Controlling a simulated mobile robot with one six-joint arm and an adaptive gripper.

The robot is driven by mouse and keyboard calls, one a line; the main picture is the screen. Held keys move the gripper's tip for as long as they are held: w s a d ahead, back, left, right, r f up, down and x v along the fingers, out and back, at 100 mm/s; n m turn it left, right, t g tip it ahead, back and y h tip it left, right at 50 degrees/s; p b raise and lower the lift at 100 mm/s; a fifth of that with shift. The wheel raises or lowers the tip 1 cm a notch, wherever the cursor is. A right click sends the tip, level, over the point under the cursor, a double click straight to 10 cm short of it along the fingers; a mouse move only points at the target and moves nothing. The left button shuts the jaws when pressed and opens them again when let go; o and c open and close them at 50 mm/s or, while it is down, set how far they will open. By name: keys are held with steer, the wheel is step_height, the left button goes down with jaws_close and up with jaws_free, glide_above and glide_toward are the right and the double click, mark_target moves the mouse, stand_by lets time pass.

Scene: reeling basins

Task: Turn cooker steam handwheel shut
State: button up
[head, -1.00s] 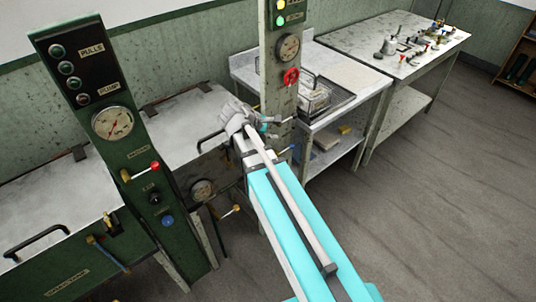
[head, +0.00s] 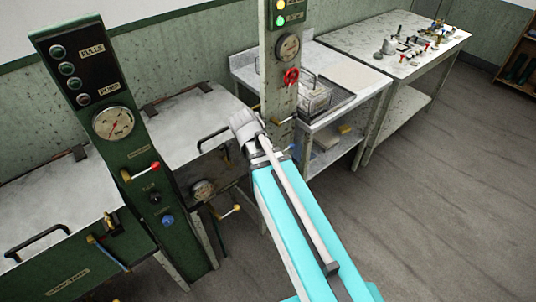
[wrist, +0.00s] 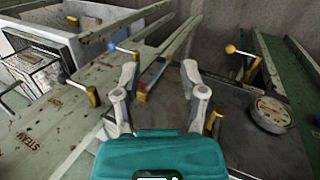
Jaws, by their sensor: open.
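A blue round knob (head: 168,220) is low on the dark green panel. I cannot tell from the labels which is the cooker steam wheel. In the wrist view my gripper (wrist: 160,85) has its two fingers spread apart with nothing held between them. A column face with a STEAM label (wrist: 38,136) lies to its left.
The dark green panel (head: 125,160) stands left, with a red-tipped lever (head: 155,167). A metal table (head: 375,85) stands behind the column.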

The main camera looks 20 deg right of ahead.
stand_by(0.4)
steer(key=s+a+f+m+y, duration=0.1)
steer(key=s+a+m+y, duration=0.3)
steer(key=s+a+m, duration=0.1)
steer(key=shift+s+a+f+g+y, duration=0.2)
steer(key=shift+a+f+g+y, duration=0.1)
steer(key=shift+a+g+y, duration=0.1)
steer(key=shift+d, duration=0.15)
